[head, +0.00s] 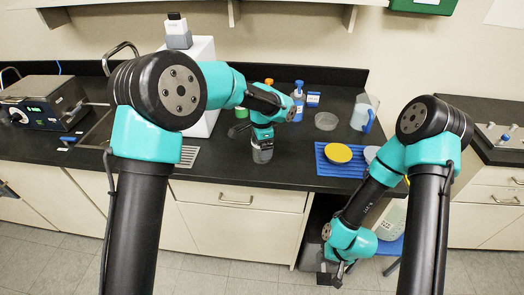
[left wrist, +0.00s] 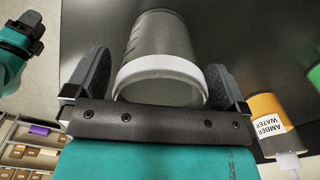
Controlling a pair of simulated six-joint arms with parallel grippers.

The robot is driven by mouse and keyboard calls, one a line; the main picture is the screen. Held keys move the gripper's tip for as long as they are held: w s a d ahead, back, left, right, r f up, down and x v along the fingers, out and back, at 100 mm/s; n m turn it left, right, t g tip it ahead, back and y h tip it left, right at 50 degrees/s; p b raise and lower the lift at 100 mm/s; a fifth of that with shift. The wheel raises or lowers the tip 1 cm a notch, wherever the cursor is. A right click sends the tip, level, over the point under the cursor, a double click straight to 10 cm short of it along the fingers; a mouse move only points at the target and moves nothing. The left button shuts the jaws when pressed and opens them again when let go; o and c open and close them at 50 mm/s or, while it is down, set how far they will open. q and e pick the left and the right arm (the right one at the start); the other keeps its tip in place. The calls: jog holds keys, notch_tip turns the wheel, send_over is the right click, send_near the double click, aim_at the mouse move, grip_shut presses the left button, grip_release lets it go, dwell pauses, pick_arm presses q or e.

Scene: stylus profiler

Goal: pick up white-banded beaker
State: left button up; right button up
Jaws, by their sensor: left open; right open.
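The white-banded beaker (left wrist: 160,45) shows in the left wrist view as a grey cylinder with a white band at its near end. It sits between the two fingers of my left gripper (left wrist: 158,85), which is open around it, with at most narrow gaps at the sides. In the head view, the beaker (head: 262,156) stands on the black bench near its front edge, and my left gripper (head: 262,146) covers its upper part. My right gripper (head: 337,274) is open and empty, low in front of the cabinets, well away from the beaker.
Bottles with orange (head: 268,84), blue (head: 298,90) and green (head: 242,111) colours stand behind the beaker. A blue tray (head: 328,168) with a yellow dish (head: 338,153) lies to the right. A clear jug (head: 361,115) stands behind it. A white instrument (head: 201,52) stands left.

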pick_arm(q)
jog(key=shift+f, duration=0.3)
jog(key=shift+c, duration=0.4)
jog(key=c, duration=1)
jog(key=shift+o, duration=0.2)
jog(key=shift+r, duration=0.1)
jog(key=shift+r, duration=1.35)
jog(key=s+r, duration=0.2)
jog(key=s, duration=1.4)
jog(key=shift+r, duration=0.1)
